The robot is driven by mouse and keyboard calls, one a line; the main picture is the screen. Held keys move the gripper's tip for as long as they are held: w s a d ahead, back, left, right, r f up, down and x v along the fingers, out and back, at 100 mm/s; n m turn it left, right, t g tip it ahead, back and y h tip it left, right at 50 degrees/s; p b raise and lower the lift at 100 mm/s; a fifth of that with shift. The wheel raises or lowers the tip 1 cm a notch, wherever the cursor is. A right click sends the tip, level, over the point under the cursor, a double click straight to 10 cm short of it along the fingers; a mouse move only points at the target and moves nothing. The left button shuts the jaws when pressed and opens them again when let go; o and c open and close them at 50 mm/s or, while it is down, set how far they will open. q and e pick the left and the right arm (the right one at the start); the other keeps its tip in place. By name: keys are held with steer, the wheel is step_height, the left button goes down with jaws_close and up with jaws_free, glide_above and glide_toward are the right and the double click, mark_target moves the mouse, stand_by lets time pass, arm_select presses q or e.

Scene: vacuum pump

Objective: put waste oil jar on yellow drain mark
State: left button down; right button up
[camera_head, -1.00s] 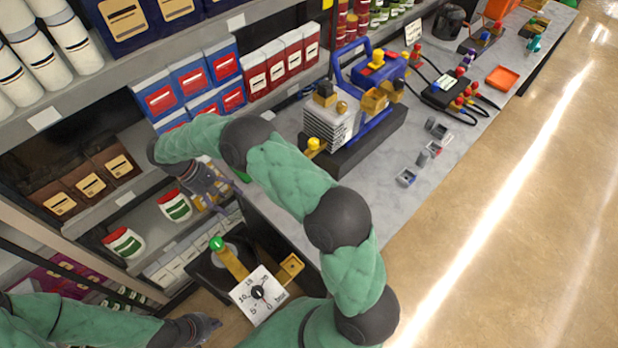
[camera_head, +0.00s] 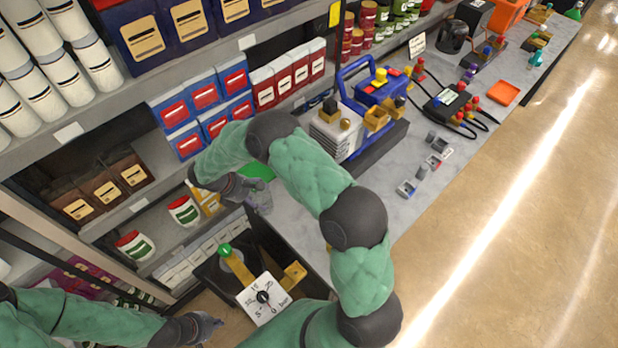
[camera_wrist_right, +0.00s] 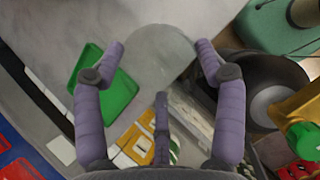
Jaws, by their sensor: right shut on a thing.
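My right gripper (camera_head: 250,188) is at the near left end of the grey bench. In the right wrist view, its purple fingers (camera_wrist_right: 160,75) are closed around a clear, pale round jar (camera_wrist_right: 160,50), seen from above. In the head view, the jar (camera_head: 262,205) shows faintly just below the fingers. I cannot tell whether it touches the bench. My left gripper (camera_head: 205,326) is low at the left, away from the bench, and its finger opening is unclear. I cannot make out a yellow drain mark with certainty.
A green tray (camera_wrist_right: 108,85) lies beside the right gripper, also in the head view (camera_head: 258,172). The pump (camera_head: 340,130) stands further along the bench. A dial gauge (camera_head: 263,297) stands in front. Shelves with boxes (camera_head: 205,95) line the left. Bare bench lies right of the tray.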

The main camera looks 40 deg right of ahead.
steer(key=s+d, duration=0.1)
steer(key=d, duration=0.4)
steer(key=s+d+p, duration=0.1)
steer(key=s+d, duration=0.1)
steer(key=d, duration=0.4)
steer(key=s+d+p, duration=0.1)
steer(key=s+d, duration=0.1)
steer(key=d, duration=0.4)
steer(key=shift+s+d, duration=0.1)
steer(key=shift+d+f, duration=0.15)
steer(key=shift+f, duration=0.2)
steer(key=shift+f, duration=0.1)
steer(key=o, duration=1.3)
steer(key=shift+c, duration=0.2)
steer(key=shift+r, duration=0.25)
steer(key=v, duration=1.2)
